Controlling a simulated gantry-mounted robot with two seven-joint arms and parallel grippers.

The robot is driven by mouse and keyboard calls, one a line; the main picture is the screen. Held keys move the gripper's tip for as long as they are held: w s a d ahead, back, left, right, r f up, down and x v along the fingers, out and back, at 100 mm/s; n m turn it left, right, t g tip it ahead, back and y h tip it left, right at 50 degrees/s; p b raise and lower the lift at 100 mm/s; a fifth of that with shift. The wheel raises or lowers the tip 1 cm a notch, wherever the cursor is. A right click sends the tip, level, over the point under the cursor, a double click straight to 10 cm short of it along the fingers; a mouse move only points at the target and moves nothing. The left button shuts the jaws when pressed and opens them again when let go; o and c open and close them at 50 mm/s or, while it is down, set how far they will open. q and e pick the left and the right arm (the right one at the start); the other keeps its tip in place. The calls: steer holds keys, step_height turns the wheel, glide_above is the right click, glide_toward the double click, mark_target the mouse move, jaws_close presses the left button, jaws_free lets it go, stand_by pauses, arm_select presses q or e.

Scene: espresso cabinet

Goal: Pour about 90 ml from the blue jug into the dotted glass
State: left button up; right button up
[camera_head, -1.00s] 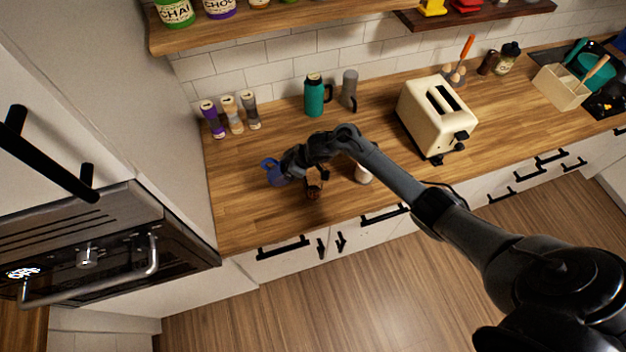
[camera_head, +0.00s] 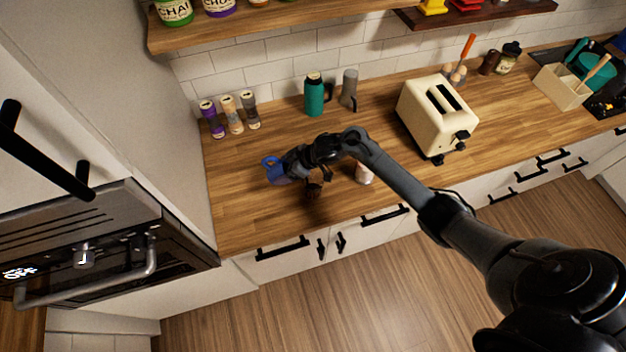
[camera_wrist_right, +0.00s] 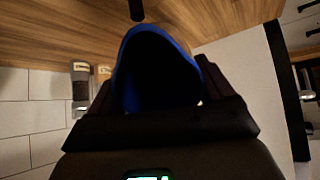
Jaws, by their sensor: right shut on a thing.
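The blue jug (camera_head: 277,174) is above the left part of the wooden counter in the head view, held by my right gripper (camera_head: 289,168). The gripper is shut on it. In the right wrist view the jug (camera_wrist_right: 190,62) shows its blue rim and dark inside between the fingers (camera_wrist_right: 165,95); no liquid can be made out. The jug looks tilted. A small dark brown vessel (camera_head: 313,190) stands just right of the jug and below my wrist, partly hidden. I cannot tell whether it is the dotted glass. My left gripper is not in view.
A small white and reddish item (camera_head: 363,174) stands beside my forearm. A cream toaster (camera_head: 437,115) is to the right. A teal flask (camera_head: 314,97), a grey bottle (camera_head: 349,88) and several shakers (camera_head: 232,115) stand at the back.

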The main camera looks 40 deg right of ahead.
steer(key=shift+s, duration=0.1)
steer(key=shift+d+r+t+b, duration=0.1)
steer(key=shift+r+t+b, duration=0.1)
steer(key=shift+t+b, duration=0.15)
stand_by(0.4)
